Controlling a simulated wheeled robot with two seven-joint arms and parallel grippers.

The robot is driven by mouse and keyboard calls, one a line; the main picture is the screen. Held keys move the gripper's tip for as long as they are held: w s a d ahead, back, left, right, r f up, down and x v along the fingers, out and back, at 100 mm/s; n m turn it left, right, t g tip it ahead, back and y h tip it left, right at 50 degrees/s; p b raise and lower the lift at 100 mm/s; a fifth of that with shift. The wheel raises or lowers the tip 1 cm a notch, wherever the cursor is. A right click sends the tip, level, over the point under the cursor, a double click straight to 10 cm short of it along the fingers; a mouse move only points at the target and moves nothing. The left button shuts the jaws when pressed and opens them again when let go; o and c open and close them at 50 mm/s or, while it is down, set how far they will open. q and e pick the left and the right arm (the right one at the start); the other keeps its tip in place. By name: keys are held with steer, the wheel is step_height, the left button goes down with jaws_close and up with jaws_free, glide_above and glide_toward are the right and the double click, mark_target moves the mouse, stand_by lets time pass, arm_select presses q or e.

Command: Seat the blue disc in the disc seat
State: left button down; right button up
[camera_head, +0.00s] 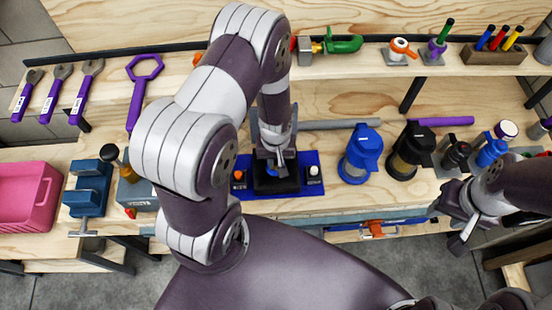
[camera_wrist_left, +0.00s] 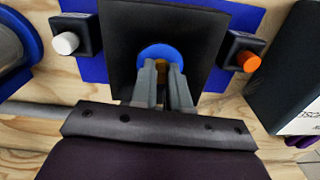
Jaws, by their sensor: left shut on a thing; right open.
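My left gripper (camera_head: 279,162) reaches down over the black disc seat (camera_head: 268,187), which stands on a blue mat (camera_head: 308,162). In the left wrist view the left gripper (camera_wrist_left: 163,85) is shut on the blue disc (camera_wrist_left: 158,51), with a small orange-brown part between the fingers. The disc is over the middle of the black seat (camera_wrist_left: 122,35). Whether it rests in the seat or hovers just above is hidden by the fingers. My right gripper (camera_head: 458,222) is open and empty at the bench's right front edge.
An orange button box (camera_head: 239,182) and a white one (camera_head: 313,174) flank the seat. Blue (camera_head: 360,158) and black (camera_head: 408,155) canisters stand to the right. A blue vise (camera_head: 88,187) and a pink bin (camera_head: 27,195) stand left. A shelf runs behind.

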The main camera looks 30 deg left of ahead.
arm_select(q)
steer(key=shift+w+f, duration=0.1)
steer(key=shift+f, duration=0.2)
steer(key=c, duration=1.1)
jaws_free()
step_height(320, 180, up, 12)
step_height(320, 180, up, 8)
steer(key=m+t, duration=0.1)
steer(key=m, duration=0.5)
glide_above(276, 163)
steer(key=s+d, duration=0.2)
steer(key=s, duration=0.2)
steer(key=shift+s+d+f+b, duration=0.15)
steer(key=shift+d+f+b, duration=0.05)
steer(key=shift+b, duration=0.15)
